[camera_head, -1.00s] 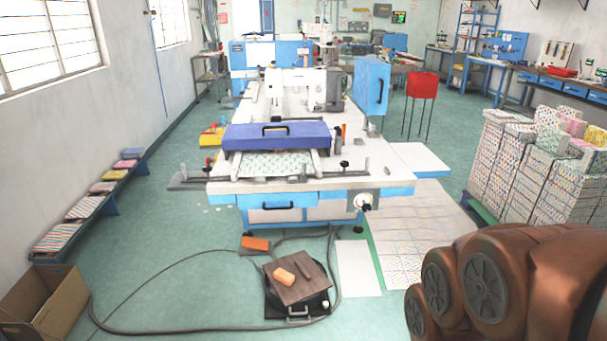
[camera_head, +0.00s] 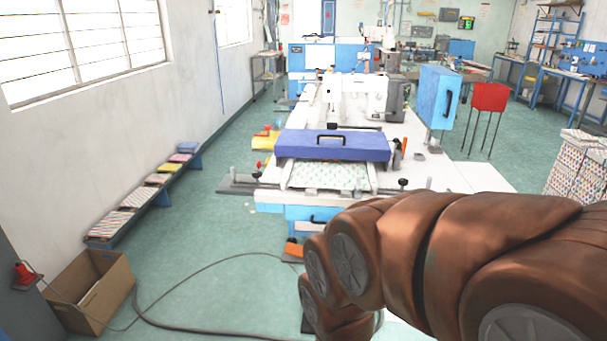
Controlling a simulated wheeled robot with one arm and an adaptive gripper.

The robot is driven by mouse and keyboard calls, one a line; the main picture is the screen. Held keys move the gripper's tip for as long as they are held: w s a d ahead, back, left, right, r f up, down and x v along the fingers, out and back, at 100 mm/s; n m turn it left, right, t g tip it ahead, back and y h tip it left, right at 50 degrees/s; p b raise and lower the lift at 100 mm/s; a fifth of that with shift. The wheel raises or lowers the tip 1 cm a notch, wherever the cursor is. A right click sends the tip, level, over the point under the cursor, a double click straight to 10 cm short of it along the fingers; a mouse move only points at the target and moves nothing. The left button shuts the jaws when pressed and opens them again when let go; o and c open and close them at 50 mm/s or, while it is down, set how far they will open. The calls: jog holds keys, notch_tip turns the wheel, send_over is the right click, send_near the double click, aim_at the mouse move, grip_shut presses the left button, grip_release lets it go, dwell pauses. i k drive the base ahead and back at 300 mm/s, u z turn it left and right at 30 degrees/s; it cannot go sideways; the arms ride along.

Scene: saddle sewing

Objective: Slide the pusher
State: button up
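The sewing machine table (camera_head: 470,177) stands ahead, in the middle of the head view. A blue-purple block with a black handle, which looks like the pusher (camera_head: 290,145), lies across its near part. A patterned fabric piece (camera_head: 330,176) shows just in front of the block, between light side rails. My brown arm reaches in from the lower right and covers the table's front right part. My gripper is not visible, so what it holds cannot be seen.
A cardboard box (camera_head: 115,293) and a cable (camera_head: 180,328) are on the floor at left. A low bench (camera_head: 135,215) with folded fabrics runs along the left wall. Stacked fabrics (camera_head: 575,172) stand at right. Green floor left of the table is mostly clear.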

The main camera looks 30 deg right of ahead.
aim_at(358, 192)
jog(key=u, duration=0.2)
jog(key=i, duration=0.75)
jog(key=z, duration=0.5)
jog(key=i, duration=0.75)
jog(key=z, duration=0.6)
